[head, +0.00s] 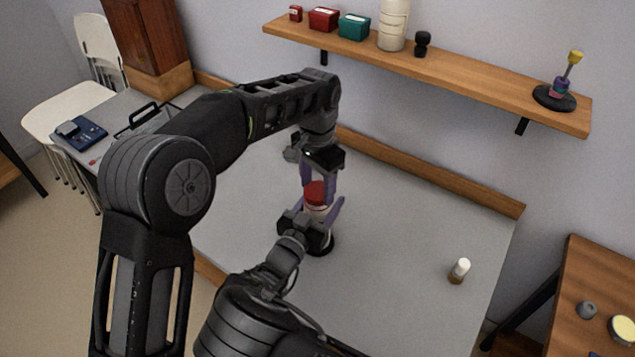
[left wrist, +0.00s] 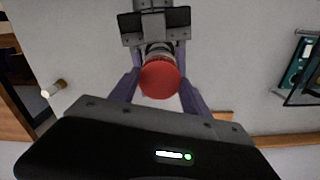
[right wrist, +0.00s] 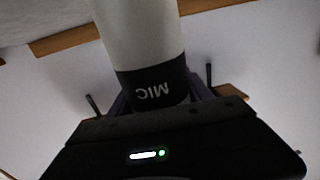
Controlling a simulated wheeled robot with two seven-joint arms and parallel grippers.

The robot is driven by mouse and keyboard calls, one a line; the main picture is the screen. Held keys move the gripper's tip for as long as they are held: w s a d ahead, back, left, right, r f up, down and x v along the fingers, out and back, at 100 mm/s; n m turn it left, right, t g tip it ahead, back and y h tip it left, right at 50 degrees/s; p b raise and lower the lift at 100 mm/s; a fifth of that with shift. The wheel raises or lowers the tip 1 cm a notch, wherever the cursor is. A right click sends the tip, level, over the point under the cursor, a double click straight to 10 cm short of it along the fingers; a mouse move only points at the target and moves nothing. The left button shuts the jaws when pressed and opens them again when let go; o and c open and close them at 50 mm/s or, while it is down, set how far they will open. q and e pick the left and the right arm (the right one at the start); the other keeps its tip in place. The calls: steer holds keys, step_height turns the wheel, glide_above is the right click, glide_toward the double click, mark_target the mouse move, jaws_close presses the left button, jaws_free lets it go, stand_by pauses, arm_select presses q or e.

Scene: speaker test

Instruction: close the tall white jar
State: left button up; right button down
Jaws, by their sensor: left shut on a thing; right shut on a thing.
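The tall white jar (head: 317,213) stands upright over the grey table, with a dark round base or foot at the bottom. Its red lid (head: 315,193) is at the top; it also shows in the left wrist view (left wrist: 160,78). My left gripper (head: 319,186) comes down from above and is shut on the red lid, one purple finger on each side. My right gripper (head: 323,210) is shut on the jar's body from the front. In the right wrist view the jar (right wrist: 142,35) is white with a black band marked MIC. I cannot tell whether the lid is fully seated.
A wall shelf (head: 470,81) holds boxes, a large cream bottle (head: 393,25) and a black stand. A wire tray (head: 150,122) sits at the left end. The table's right part is mostly clear.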

arm_select(q)
steer(key=shift+f, duration=0.55)
stand_by(0.7)
steer(key=m, duration=0.5)
steer(key=shift+m, duration=0.4)
steer(key=m, duration=0.5)
steer(key=shift+m, duration=0.3)
steer(key=m, duration=0.5)
steer(key=shift+m, duration=0.3)
steer(key=m, duration=1.5)
steer(key=shift+d+m, duration=0.1)
steer(key=shift+m, duration=0.2)
